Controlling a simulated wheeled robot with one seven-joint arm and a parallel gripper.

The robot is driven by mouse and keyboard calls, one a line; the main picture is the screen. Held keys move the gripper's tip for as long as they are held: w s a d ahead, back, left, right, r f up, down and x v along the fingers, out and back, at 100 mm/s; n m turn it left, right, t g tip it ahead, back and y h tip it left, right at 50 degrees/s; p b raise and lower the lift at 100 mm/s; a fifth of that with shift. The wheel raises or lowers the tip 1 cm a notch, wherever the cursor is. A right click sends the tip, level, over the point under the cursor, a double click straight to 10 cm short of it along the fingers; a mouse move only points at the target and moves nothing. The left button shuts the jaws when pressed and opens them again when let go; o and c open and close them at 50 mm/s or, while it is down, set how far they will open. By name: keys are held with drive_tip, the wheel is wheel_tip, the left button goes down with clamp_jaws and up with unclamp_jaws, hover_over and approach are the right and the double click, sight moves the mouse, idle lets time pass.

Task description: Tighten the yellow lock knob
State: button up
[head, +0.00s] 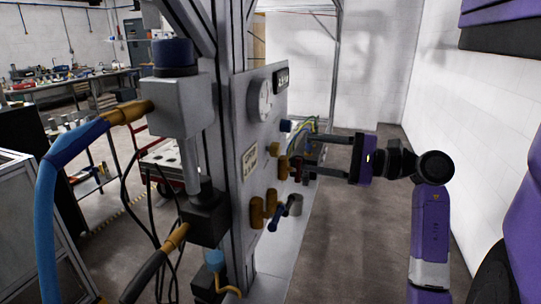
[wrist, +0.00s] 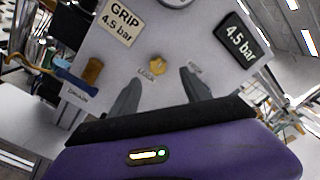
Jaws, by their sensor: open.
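The yellow lock knob (wrist: 156,63) sits on the grey panel in the wrist view, with a small label at its lower left. My gripper (wrist: 160,79) is open and empty. Its two dark fingers lie on either side of the knob in that picture, and I see no contact. In the head view my gripper (head: 305,155) points left at the panel from the right side, fingers apart. A small gold knob (head: 274,148) on the panel there looks like the same one, but I cannot be certain.
The panel (wrist: 110,65) carries a GRIP 4.5 bar plate (wrist: 117,21), a pressure display (wrist: 241,38) and a drain valve with a blue lever (wrist: 78,82). In the head view, a gauge (head: 265,101) and several fittings share the panel. Open floor (head: 365,225) lies right of it.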

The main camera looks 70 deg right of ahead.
sight(280, 151)
drive_tip(key=shift+n, duration=0.4)
drive_tip(key=w+p, duration=0.1)
drive_tip(key=w, duration=0.3)
drive_tip(key=w+a+p, duration=0.1)
drive_tip(key=w, duration=0.1)
drive_tip(key=shift+w+p, duration=0.15)
drive_tip(key=shift+p, duration=0.2)
drive_tip(key=shift+w+f, duration=0.15)
drive_tip(key=shift+w, duration=0.65)
drive_tip(key=shift+c, duration=0.5)
clamp_jaws()
